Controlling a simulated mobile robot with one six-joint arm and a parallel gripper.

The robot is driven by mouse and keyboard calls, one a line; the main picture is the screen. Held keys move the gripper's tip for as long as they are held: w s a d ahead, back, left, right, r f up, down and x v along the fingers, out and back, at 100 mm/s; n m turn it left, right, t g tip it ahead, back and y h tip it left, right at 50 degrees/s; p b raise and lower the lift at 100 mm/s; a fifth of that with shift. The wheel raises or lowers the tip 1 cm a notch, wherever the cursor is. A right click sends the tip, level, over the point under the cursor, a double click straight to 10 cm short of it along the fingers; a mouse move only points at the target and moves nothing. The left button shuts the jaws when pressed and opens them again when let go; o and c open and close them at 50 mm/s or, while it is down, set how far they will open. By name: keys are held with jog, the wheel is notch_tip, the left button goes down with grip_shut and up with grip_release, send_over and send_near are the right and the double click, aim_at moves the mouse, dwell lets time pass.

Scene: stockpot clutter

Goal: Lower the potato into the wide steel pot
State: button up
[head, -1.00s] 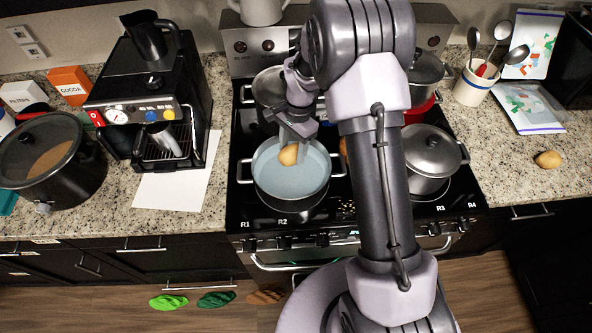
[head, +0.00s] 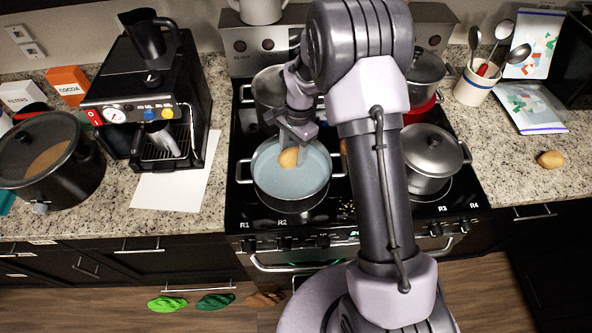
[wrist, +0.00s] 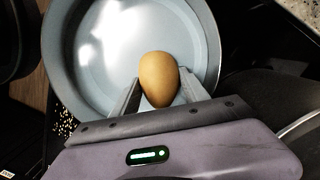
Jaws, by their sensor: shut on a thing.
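The potato (head: 288,157) is yellow-brown and held between the fingers of my gripper (head: 293,151). It also shows in the wrist view (wrist: 158,78), with a finger on each side of it. The wide steel pot (head: 313,198) is on the front left burner, with a pale blue-grey inside. In the head view the potato appears over the back part of the pot's opening. In the wrist view it lies against the pot's interior (wrist: 100,55), near the rim. I cannot tell whether it touches the bottom.
A lidded pot (head: 430,155) stands right of the wide pot, and another pot (head: 270,85) stands behind it. A second potato-like item (head: 550,159) lies on the right counter. A coffee machine (head: 150,100) stands on the left counter.

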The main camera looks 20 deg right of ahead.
jog(key=shift+f+b, duration=0.95)
jog(key=shift+f, duration=0.3)
dwell(0.4)
jog(key=o, duration=1.6)
notch_tip(320, 180, up, 17)
jog(key=w+d+p, duration=0.1)
jog(key=d+p, duration=0.1)
jog(key=p, duration=0.2)
jog(key=shift+d+r, duration=0.15)
jog(key=s+a+r+n+t+b, duration=0.25)
jog(key=s+b, duration=0.25)
jog(key=s, duration=0.3)
jog(key=s+a+r+n+t+b, duration=0.25)
jog(key=s+b, duration=0.25)
jog(key=s, duration=0.4)
jog(key=s+a+f+n+t+b, duration=0.1)
jog(key=s+f+n+b, duration=0.2)
jog(key=s, duration=0.6)
jog(key=shift+s+f+t, duration=0.15)
jog(key=shift+f+t, duration=0.1)
jog(key=shift+t, duration=0.05)
